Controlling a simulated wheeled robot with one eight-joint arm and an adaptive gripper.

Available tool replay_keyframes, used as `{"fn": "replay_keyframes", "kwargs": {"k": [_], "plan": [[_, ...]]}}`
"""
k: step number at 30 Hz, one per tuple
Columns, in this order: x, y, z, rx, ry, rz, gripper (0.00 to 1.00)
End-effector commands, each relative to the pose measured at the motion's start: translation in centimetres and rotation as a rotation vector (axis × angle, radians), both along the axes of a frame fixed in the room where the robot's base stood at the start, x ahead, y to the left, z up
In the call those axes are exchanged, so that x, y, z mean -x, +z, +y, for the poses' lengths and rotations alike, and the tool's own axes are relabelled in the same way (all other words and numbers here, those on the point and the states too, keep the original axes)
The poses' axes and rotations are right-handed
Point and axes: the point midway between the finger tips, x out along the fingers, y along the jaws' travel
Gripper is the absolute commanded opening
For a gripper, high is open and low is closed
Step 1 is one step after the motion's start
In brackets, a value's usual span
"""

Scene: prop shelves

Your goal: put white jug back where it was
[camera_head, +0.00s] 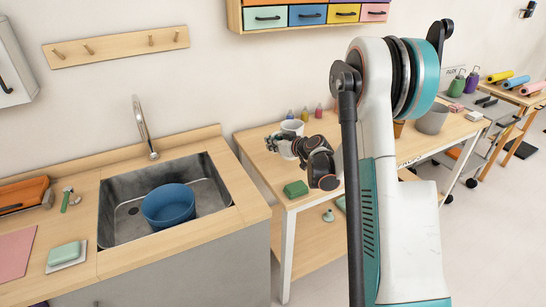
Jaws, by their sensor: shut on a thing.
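The white jug (291,127) is over the left end of the wooden table (258,164), in the head view. It looks upright and is partly hidden behind my gripper. My gripper (279,143) reaches in from the right on my dark wrist and is shut on the jug. The fingers cover part of the jug's side. I cannot tell whether the jug's base touches the tabletop.
A green block (296,189) lies near the table's front edge, close to my wrist. Small coloured bottles stand behind the jug. A grey pot (432,119) is farther right. Left is a sink (128,212) with a blue bowl (169,205). My arm hides the table's middle.

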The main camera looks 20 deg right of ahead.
Motion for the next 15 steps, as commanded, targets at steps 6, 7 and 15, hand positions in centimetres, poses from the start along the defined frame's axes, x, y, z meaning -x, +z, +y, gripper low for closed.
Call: {"fn": "replay_keyframes", "kwargs": {"k": [6,7,15], "plan": [[0.0,-1.6,0.0,0.000,0.000,0.000,0.00],[0.0,-2.0,0.0,0.000,0.000,0.000,0.00],[0.0,-4.6,0.0,0.000,0.000,0.000,0.00]]}}
